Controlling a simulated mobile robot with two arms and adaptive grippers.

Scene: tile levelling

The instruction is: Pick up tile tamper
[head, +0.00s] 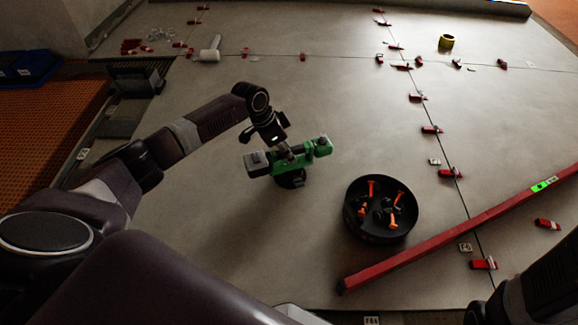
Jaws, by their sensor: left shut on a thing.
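The tile tamper (316,148) is a green tool with grey and black ends and a dark round foot under it. It is just left of the middle in the head view, on or just above the grey tiled floor; I cannot tell which. My left gripper (286,153) comes down on it from above and is shut on its middle part. The gripper hides part of the tool's body. My right arm shows only as dark links at the bottom right corner, and its gripper is out of view.
A round black tray (352,222) with orange-handled pieces stands right of the tamper. Red clips line the tile joints. A yellow roll (446,42) and a white roller-like tool (209,51) lie farther back. Floor behind the tamper is clear.

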